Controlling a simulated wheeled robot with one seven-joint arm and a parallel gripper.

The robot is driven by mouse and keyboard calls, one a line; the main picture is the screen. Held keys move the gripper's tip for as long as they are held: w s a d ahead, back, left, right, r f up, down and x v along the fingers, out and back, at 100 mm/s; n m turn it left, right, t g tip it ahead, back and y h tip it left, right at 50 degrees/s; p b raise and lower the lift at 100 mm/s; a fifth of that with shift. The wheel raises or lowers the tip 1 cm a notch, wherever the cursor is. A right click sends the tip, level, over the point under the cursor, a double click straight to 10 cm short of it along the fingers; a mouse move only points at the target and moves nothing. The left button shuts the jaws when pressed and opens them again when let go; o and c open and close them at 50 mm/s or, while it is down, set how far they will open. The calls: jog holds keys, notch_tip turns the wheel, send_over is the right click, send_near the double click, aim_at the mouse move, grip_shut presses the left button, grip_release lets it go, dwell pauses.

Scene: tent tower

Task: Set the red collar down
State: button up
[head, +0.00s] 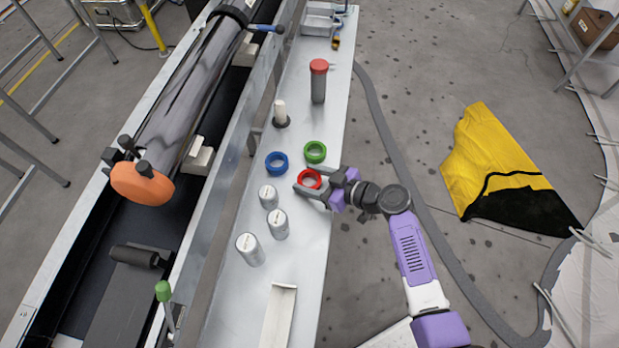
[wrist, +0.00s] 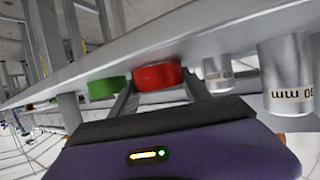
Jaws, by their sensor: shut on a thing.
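The red collar (head: 301,177) is a small ring over the narrow metal bench (head: 305,240), just below the green collar (head: 316,152) and right of the blue collar (head: 276,163) in the head view. My gripper (head: 307,180) reaches in from the right and is shut on the red collar, a finger on each side. In the wrist view the red collar (wrist: 158,77) sits between the two fingers, flat and level with the green collar (wrist: 104,87). It is at or very close to the bench surface; I cannot tell whether it touches.
Several silver cylinders (head: 278,225) stand left of and below my gripper. A pale peg on a dark base (head: 281,115) and a red-capped grey cylinder (head: 318,85) stand farther up the bench. A long tube with an orange end (head: 142,184) lies left. Yellow-black fabric (head: 497,160) lies on the floor.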

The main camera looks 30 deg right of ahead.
jog(key=shift+f, duration=0.2)
jog(key=o, duration=1.4)
jog(key=shift+r, duration=0.15)
jog(key=shift+r, duration=0.2)
jog(key=v, duration=1.2)
jog(key=shift+f+b, duration=0.1)
jog(key=shift+b, duration=0.3)
